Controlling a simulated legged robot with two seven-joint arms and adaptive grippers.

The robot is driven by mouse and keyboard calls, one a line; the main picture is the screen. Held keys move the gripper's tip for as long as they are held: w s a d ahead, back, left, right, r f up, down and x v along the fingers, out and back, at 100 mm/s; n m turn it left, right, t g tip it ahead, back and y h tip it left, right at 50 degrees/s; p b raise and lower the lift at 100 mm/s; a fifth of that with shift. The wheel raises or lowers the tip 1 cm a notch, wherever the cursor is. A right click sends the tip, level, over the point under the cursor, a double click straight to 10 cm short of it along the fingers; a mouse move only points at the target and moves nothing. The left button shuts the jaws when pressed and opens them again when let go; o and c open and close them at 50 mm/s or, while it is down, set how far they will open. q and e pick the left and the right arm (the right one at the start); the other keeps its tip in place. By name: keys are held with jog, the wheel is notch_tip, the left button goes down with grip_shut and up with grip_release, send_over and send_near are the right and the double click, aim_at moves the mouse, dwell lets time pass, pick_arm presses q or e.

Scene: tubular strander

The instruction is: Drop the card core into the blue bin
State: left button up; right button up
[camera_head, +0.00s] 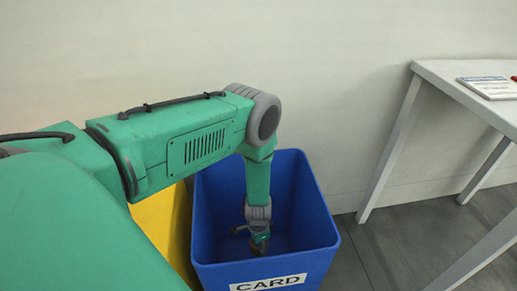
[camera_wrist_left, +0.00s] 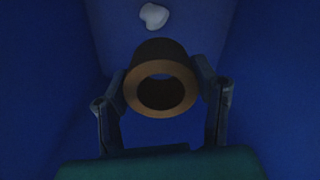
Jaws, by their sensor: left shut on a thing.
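The blue bin (camera_head: 310,215) stands on the floor with a white "CARD" label (camera_head: 268,283) on its front. My left arm reaches down into it, and my left gripper (camera_head: 260,246) is inside the bin, below the rim. In the left wrist view, the card core (camera_wrist_left: 160,60), a short brown tube with an open end facing the camera, is between the two fingers of my left gripper (camera_wrist_left: 163,100), which is shut on it. Blue bin walls surround it. In the head view the core is hard to make out. My right gripper is not in view.
A yellow bin (camera_head: 165,222) stands left of the blue bin, partly behind my arm. A white table (camera_head: 440,75) with a flat item (camera_head: 488,88) on it is at the right. A small white piece (camera_wrist_left: 154,15) lies beyond the core in the bin.

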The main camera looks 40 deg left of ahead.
pick_arm(q)
jog(key=o, duration=1.2)
notch_tip(320, 180, up, 12)
jog(key=shift+f, duration=0.1)
notch_tip(320, 180, up, 30)
jog(key=p, duration=2.6)
